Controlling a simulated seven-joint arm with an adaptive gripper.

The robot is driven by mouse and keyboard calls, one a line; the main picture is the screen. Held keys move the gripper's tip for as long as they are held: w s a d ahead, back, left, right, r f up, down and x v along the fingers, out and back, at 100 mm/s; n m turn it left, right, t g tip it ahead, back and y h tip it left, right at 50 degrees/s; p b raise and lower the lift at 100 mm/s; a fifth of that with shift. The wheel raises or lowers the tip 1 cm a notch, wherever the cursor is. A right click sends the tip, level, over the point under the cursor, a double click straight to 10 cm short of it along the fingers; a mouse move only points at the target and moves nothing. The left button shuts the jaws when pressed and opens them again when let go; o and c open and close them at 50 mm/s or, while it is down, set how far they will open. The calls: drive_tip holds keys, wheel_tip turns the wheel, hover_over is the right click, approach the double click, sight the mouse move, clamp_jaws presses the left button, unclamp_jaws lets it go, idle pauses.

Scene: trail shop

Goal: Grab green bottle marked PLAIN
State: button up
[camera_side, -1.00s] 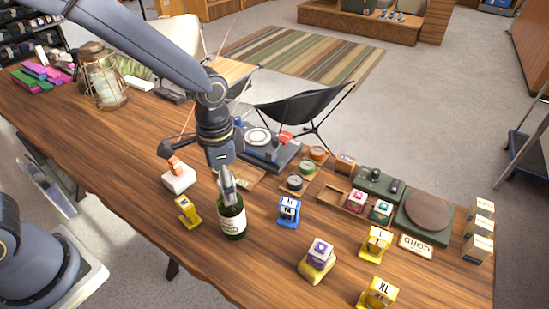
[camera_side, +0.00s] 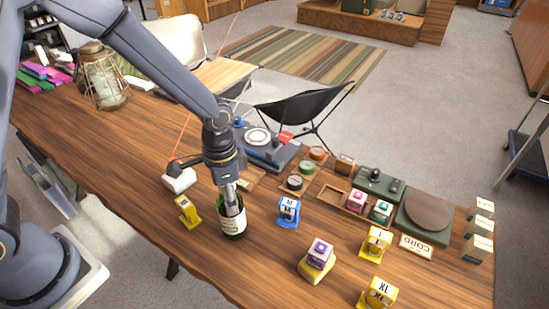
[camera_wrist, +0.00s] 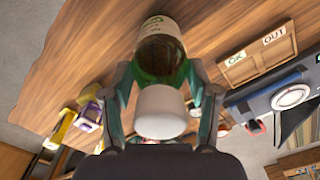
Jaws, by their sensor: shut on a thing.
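The green bottle (camera_side: 233,224) with a pale label stands upright on the wooden table in the side view. My gripper (camera_side: 229,190) reaches down onto its upper part and is shut on it. In the wrist view, the bottle (camera_wrist: 161,50) is between the two fingers of my gripper (camera_wrist: 162,88), with its white cap (camera_wrist: 161,112) toward the camera. The label's wording is too small to read, and the fingers hide part of the neck.
A yellow block stand (camera_side: 187,211) is close left of the bottle, and a blue one (camera_side: 288,211) is to its right. A purple-and-yellow block (camera_side: 317,260) is at front right. A white block (camera_side: 179,180) is behind left. Bare table lies in front.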

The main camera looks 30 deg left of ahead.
clamp_jaws()
drive_tip(key=shift+r, duration=0.1)
idle(0.3)
